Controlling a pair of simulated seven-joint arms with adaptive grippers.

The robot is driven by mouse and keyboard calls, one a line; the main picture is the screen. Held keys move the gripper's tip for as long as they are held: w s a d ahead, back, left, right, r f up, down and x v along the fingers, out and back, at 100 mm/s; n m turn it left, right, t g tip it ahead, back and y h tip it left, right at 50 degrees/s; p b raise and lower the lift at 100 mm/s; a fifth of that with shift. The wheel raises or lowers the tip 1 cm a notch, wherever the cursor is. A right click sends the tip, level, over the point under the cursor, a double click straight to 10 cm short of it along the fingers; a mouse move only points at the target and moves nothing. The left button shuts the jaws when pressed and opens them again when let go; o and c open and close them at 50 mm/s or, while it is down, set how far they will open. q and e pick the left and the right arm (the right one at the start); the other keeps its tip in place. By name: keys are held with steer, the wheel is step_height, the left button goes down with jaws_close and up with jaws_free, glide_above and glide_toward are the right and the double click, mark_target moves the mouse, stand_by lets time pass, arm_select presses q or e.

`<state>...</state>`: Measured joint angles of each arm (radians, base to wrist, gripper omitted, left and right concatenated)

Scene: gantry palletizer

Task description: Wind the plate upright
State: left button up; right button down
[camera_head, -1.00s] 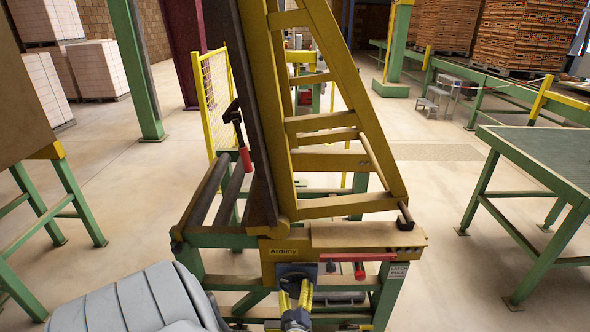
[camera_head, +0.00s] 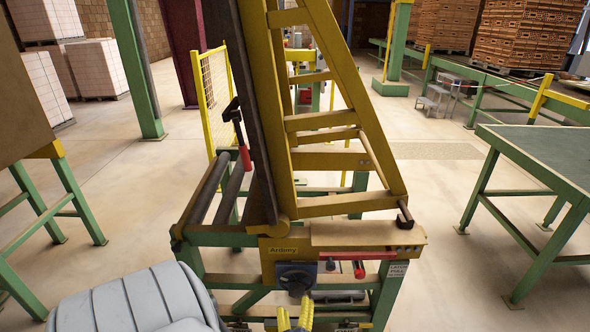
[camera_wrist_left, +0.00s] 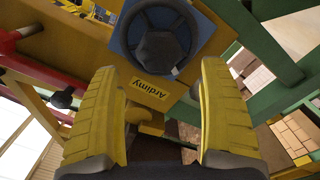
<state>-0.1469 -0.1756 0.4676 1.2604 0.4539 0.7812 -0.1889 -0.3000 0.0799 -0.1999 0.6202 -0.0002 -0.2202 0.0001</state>
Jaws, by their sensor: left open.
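The dark brown plate (camera_head: 257,120) stands steeply on the yellow tilting frame (camera_head: 325,159), its top leaning a little to the left in the head view. A dark round knob on a blue square mount (camera_head: 297,277) sits on the front of the machine, under the Ardimy label. The knob (camera_wrist_left: 162,45) is large in the left wrist view, just beyond the fingertips. My left gripper (camera_head: 295,306) is open below and in front of the knob, its yellow fingers (camera_wrist_left: 160,72) apart with nothing between them. My right gripper is not in view.
A red bar (camera_head: 356,256) and a small red-ended knob (camera_head: 359,270) are right of the blue mount. Rollers (camera_head: 207,190) lie left of the plate. A green table (camera_head: 540,150) stands at right, with clear floor between.

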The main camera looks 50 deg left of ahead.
arm_select(q)
steer(key=shift+s+f, duration=0.1)
steer(key=shift+s, duration=0.05)
steer(key=n, duration=2)
glide_toward(296, 295)
steer(key=x, duration=1)
steer(key=shift+w+a, duration=0.2)
steer(key=shift+a, duration=0.15)
steer(key=c, duration=1.2)
